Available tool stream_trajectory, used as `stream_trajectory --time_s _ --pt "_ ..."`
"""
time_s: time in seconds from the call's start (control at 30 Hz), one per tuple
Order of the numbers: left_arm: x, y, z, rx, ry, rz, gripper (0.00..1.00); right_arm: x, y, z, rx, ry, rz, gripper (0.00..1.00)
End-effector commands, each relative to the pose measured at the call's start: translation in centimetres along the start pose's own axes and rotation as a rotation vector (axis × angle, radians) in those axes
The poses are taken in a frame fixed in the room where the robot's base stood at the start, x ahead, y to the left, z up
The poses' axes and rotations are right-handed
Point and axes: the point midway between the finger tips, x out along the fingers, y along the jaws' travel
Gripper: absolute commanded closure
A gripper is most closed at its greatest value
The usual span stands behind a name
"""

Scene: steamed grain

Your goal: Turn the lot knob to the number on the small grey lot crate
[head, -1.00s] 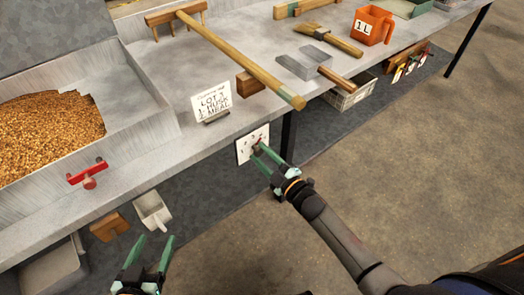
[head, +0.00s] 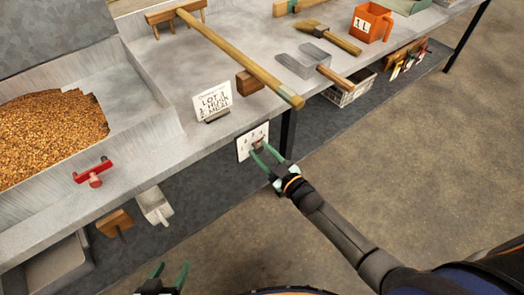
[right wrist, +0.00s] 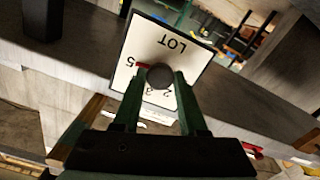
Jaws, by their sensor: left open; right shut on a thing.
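The lot knob (right wrist: 160,76) is a round dark knob on a white plate marked LOT (head: 243,146), fixed at the table's front edge. In the right wrist view the plate appears turned over, and a red mark beside the knob lies by a digit that looks like 5. My right gripper (head: 263,149) is shut on the knob, one finger on each side. A small grey crate (head: 338,95) stands under the table; I cannot read a number on it. My left gripper (head: 168,272) is open and empty at the bottom of the head view.
A card reading LOT (head: 213,102) stands on the table (head: 180,75) near a long-handled wooden rake (head: 240,55). A grain tray (head: 140,110) is at the left. A red handle (head: 93,173), a scoop (head: 154,205) and a wooden block (head: 115,222) are along the front.

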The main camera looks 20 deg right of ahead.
Motion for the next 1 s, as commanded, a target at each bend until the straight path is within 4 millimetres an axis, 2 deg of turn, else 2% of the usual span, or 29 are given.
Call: stream_trajectory --time_s 0.37,0.4,0.6,0.63,0.87,1.0 --pt "0.01 0.04 -0.01 0.000 0.001 0.001 0.30 0.01 0.03 0.00 0.007 0.000 0.001 1.00" --pt "0.01 0.04 -0.01 0.000 0.001 0.001 0.30 0.01 0.03 0.00 0.007 0.000 0.001 0.54" --pt "0.02 0.03 -0.02 0.000 0.001 0.000 0.30 0.01 0.02 -0.01 0.005 0.000 0.001 0.31" --pt "0.02 0.03 -0.02 0.000 0.001 0.000 0.30 0.01 0.02 -0.01 0.005 0.000 0.001 0.29" --pt "0.01 0.02 -0.04 0.000 0.002 0.000 0.30 -0.03 0.00 -0.01 0.005 0.000 0.000 0.29" --pt "-0.17 0.03 -0.26 0.000 0.002 0.000 0.30 -0.86 0.01 0.00 0.004 -0.002 0.000 0.29"
